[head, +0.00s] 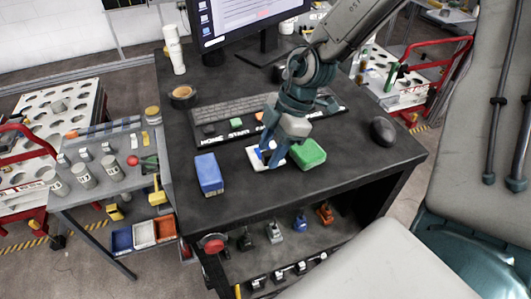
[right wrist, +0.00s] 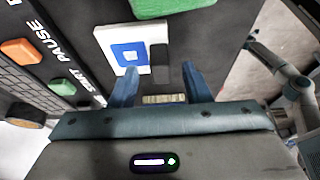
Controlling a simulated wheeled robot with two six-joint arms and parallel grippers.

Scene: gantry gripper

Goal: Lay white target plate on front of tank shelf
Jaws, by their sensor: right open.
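The white target plate (head: 254,163) lies on the black desk (head: 245,200), in front of the keyboard. It is a white square with a blue square mark, which shows clearly in the right wrist view (right wrist: 105,38). My right gripper (head: 272,156) is over the plate and hides part of it in the head view. In the right wrist view its two blue fingers (right wrist: 156,72) are spread with nothing gripped between them, by the plate's edge. I cannot tell whether they touch it. My left gripper is not in view. I cannot tell which surface is the tank shelf.
A green block (head: 308,153) sits close to the plate's right, and a blue box (head: 209,175) to its left. A keyboard (head: 235,112) and monitor are behind, a black mouse (head: 383,130) at right. A lower shelf (head: 275,258) holds several small items. The desk's front is clear.

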